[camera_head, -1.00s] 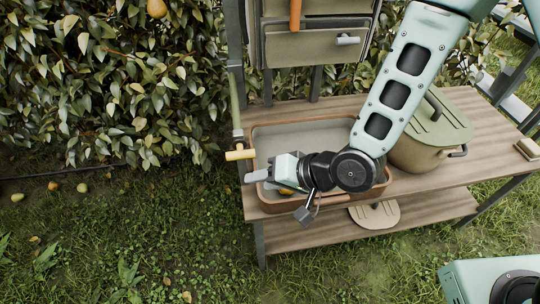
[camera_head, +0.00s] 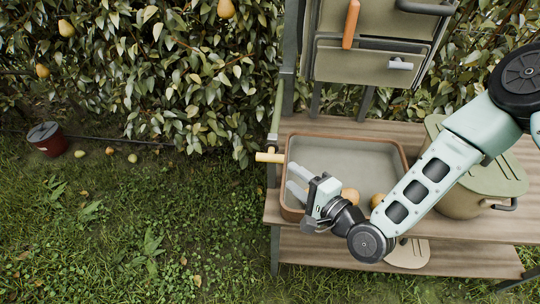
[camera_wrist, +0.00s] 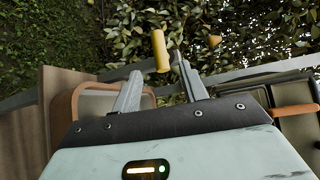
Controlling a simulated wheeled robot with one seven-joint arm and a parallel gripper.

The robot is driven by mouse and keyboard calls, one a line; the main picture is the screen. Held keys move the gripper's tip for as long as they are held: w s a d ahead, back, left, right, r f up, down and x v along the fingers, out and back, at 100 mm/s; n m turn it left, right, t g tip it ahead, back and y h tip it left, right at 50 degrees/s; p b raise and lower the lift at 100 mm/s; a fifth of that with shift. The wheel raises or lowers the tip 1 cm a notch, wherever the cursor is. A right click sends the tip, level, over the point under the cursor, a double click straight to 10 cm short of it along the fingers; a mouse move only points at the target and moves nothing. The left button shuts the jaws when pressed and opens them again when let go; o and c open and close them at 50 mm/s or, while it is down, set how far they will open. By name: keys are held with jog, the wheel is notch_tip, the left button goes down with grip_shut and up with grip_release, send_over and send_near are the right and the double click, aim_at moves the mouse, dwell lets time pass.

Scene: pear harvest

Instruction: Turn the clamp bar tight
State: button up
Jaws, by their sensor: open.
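The clamp bar (camera_head: 269,157) is a short yellow bar at the left edge of the shelf, by a green upright post. It lies roughly level in the head view. In the wrist view the clamp bar (camera_wrist: 160,51) stands nearly upright, just beyond and between my fingertips. My gripper (camera_head: 291,176) is open and empty, over the left side of the tray, just right of and below the bar. Both fingers of my gripper (camera_wrist: 160,68) show spread apart in the wrist view. I cannot tell whether either finger touches the bar.
A brown-rimmed tray (camera_head: 345,138) on the wooden shelf (camera_head: 440,225) holds two pears (camera_head: 350,196). A lidded pot (camera_head: 465,203) stands at right, drawers (camera_head: 375,66) above. A dark red bucket (camera_head: 48,140) stands on the grass at left. Open grass lies in front.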

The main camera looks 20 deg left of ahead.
aim_at(273, 161)
jog(key=p+x, duration=0.1)
jog(key=x, duration=0.9)
jog(key=shift+w+a, duration=0.1)
jog(key=shift+a, duration=0.15)
grip_shut()
